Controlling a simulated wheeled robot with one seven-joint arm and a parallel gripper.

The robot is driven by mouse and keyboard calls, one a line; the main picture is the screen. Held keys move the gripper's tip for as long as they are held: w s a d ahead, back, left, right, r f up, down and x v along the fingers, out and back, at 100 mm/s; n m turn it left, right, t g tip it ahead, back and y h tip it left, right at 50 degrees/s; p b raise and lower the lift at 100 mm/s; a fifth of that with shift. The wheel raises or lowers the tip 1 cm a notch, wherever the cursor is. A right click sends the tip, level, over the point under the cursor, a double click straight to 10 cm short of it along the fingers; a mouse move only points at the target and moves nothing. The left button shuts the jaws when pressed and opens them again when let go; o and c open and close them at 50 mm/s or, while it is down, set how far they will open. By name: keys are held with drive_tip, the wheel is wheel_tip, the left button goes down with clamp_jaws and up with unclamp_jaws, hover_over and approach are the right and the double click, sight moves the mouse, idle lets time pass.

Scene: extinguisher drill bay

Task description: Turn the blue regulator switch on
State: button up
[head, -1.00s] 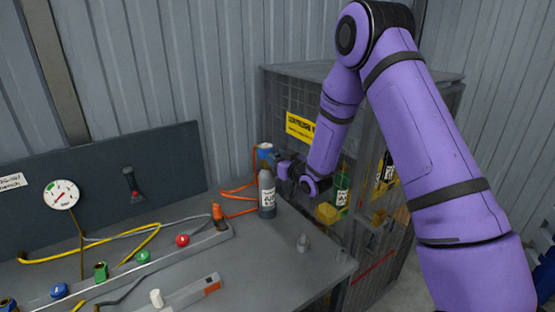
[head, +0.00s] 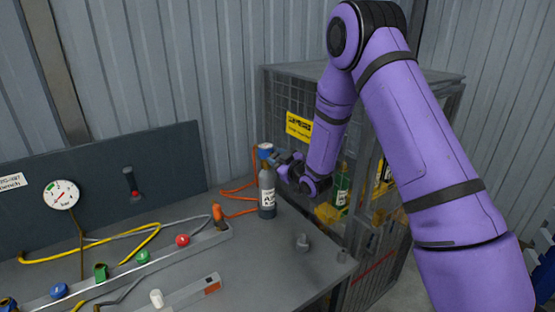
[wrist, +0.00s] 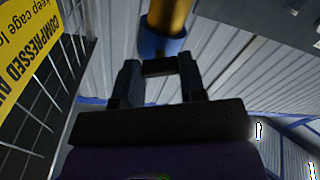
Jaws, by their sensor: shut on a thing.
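The blue regulator (head: 265,151) sits on top of a dark grey bottle with a white label (head: 267,192), upright at the bench's back right. In the wrist view the regulator is a blue collar (wrist: 160,46) with a yellow cylindrical part above it. My gripper (head: 279,163) reaches in from the right, beside the bottle's top. In the wrist view my gripper (wrist: 159,70) has a dark piece between its fingertips, right against the blue collar. It looks like the regulator's switch, and the jaws are shut on it. The switch's exact setting is hard to read.
A wire cage (head: 285,95) with a yellow sign (head: 299,126) stands close behind my gripper. An orange hose (head: 237,188) runs to the bottle. A rail with coloured knobs (head: 128,268) and a dial gauge (head: 61,194) are to the left. A small grey piece (head: 302,242) lies in front.

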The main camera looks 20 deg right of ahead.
drive_tip(key=n, duration=1.2)
drive_tip(key=shift+n, duration=0.4)
idle(0.3)
drive_tip(key=o, duration=0.9)
drive_tip(key=shift+o, duration=0.2)
drive_tip(key=v, duration=1.1)
drive_tip(key=shift+w, duration=0.15)
